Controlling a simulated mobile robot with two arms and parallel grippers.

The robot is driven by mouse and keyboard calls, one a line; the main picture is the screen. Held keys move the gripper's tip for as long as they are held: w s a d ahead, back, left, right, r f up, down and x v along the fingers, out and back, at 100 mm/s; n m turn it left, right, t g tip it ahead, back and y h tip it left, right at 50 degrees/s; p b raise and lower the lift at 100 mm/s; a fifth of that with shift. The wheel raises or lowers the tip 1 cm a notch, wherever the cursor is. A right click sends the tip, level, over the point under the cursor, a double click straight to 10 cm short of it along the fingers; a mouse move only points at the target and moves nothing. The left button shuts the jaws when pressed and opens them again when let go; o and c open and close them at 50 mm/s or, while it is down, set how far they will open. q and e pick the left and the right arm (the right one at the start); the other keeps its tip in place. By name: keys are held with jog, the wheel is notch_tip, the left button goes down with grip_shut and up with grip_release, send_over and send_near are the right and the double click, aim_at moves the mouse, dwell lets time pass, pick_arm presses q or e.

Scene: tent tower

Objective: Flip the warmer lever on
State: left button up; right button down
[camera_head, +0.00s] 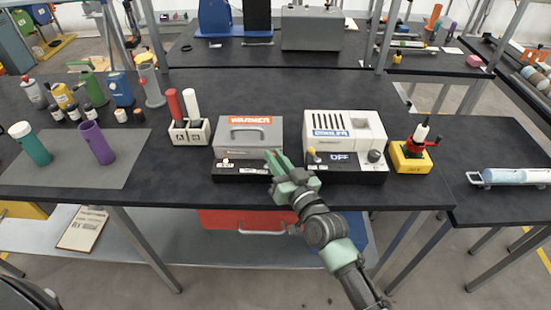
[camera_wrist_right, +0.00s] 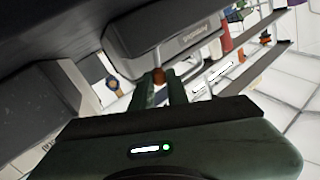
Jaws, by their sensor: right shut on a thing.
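The warmer (camera_head: 234,137) is a grey box with a handle, an orange WARMER label and a black front base, standing on the dark bench. My right gripper (camera_head: 272,157) is at the warmer's front right corner. In the right wrist view, the gripper's two fingers (camera_wrist_right: 159,88) are shut on a small orange-brown knob (camera_wrist_right: 158,75), which looks like the warmer lever's knob. The fingers hide most of the lever, so its position cannot be told. In the head view the gripper covers the knob. My left gripper is not in view.
Right of the warmer stands the white cooler (camera_head: 345,125), with a display that seems to read OFF, close beside my right gripper. A yellow-based red device (camera_head: 411,155) is farther right. A white holder (camera_head: 190,131) with red and white tubes stands left of the warmer.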

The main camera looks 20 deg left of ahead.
jog(key=f+m+b, duration=0.1)
jog(key=b, duration=0.2)
jog(key=shift+d+t, duration=0.3)
jog(key=shift+w+r+m, duration=0.1)
jog(key=shift+r+m, duration=0.05)
jog(key=shift+m, duration=0.25)
jog(key=shift+r, duration=0.15)
jog(key=c, duration=1.4)
grip_release()
jog(key=shift+d, duration=0.1)
